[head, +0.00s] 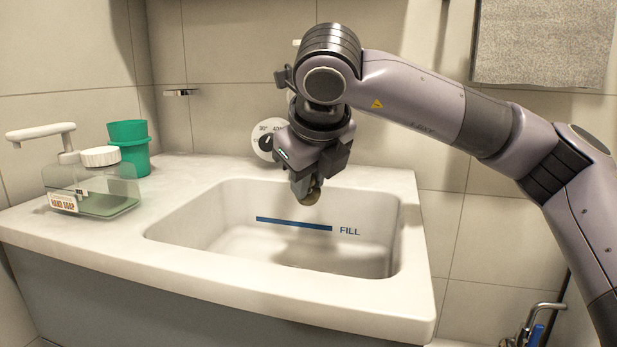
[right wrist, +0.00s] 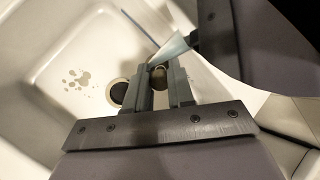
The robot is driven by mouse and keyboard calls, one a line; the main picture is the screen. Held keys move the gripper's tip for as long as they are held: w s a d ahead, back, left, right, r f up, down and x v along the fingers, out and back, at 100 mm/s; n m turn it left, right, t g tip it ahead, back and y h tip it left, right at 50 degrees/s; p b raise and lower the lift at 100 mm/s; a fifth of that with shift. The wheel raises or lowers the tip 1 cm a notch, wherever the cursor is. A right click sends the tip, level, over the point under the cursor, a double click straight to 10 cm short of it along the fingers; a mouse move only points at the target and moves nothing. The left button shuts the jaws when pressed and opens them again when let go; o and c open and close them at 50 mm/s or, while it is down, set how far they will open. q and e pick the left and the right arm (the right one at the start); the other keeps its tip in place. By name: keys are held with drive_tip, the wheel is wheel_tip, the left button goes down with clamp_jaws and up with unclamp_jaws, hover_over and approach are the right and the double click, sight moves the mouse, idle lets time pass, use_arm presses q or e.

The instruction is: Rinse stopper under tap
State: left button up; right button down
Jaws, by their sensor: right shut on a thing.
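My right gripper (head: 304,186) hangs over the back of the white sink basin (head: 215,237), pointing down. It is shut on a small round brownish stopper (head: 312,197), held above the basin floor. In the right wrist view the stopper (right wrist: 159,76) sits between the two grey fingers. A pale, bluish tapered shape (right wrist: 172,48) lies right beside the fingertips there; I cannot tell whether it is the tap's spout or water. In the head view my arm hides the tap. The dark drain hole (right wrist: 119,91) shows in the basin floor. My left gripper is not in view.
Brown paw-shaped spots (right wrist: 84,79) mark the basin floor. A soap dispenser (head: 95,185) and a green cup (head: 130,148) stand on the counter at left. A temperature dial (head: 267,139) is on the wall behind the gripper. A grey towel (head: 545,42) hangs at upper right.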

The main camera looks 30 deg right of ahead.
drive_tip(key=shift+d, duration=0.1)
idle(0.3)
drive_tip(key=shift+s+d+b, duration=0.3)
drive_tip(key=shift+d, duration=0.1)
drive_tip(key=shift+a, duration=0.1)
drive_tip(key=shift+w+a, duration=0.3)
drive_tip(key=shift+a, duration=0.15)
drive_tip(key=shift+d, duration=0.15)
drive_tip(key=shift+s+d, duration=0.3)
drive_tip(key=shift+d, duration=0.1)
idle(0.4)
